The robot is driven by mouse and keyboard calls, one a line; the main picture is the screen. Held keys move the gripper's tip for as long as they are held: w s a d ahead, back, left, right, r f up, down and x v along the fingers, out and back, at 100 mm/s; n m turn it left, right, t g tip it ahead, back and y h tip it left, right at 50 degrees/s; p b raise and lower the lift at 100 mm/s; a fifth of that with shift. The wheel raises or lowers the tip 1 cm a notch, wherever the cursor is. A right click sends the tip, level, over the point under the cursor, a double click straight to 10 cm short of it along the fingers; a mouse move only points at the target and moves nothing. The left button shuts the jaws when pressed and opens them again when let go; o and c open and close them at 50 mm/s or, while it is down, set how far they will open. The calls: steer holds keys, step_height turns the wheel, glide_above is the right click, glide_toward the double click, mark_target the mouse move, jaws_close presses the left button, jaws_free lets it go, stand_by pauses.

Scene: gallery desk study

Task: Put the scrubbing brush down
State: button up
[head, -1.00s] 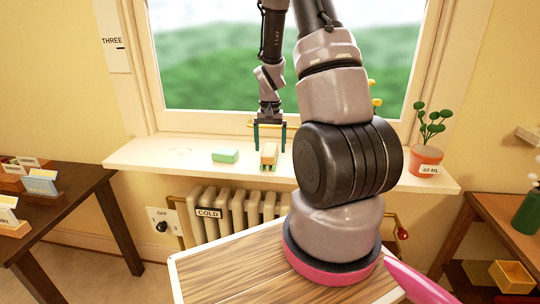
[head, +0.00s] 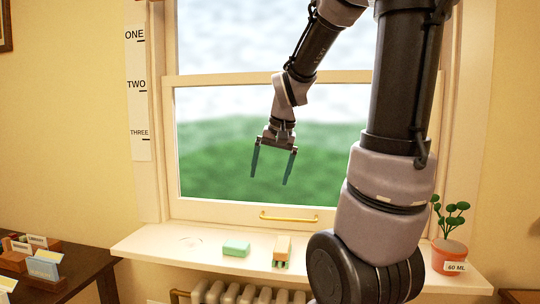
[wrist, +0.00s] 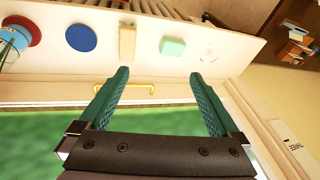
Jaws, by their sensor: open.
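The scrubbing brush (head: 282,250), with a tan wooden back and green bristles, lies on the white windowsill (head: 150,240) below the window. It also shows in the wrist view (wrist: 127,42) as a tan block. My gripper (head: 271,180) is open and empty, raised in front of the window pane, well above the brush and apart from it. Its green fingers (wrist: 160,95) show spread apart in the wrist view, with nothing between them.
A mint-green block (head: 236,248) lies left of the brush. A blue disc (wrist: 81,38) is near it in the wrist view. A potted plant (head: 449,255) stands at the sill's right end. A brass window handle (head: 288,217) and a radiator (head: 235,293) are nearby.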

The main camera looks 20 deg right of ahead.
steer(key=s+a+r+t, duration=0.1)
steer(key=s+a+r, duration=0.1)
steer(key=s, duration=0.4)
steer(key=s+a+r+n+t+y, duration=0.1)
steer(key=s+a+r+t, duration=0.1)
steer(key=s+r, duration=0.3)
steer(key=shift+s+a+r, duration=0.3)
steer(key=shift+s+a, duration=0.05)
steer(key=shift+a, duration=0.35)
steer(key=shift+o, duration=0.2)
steer(key=shift+w, duration=0.15)
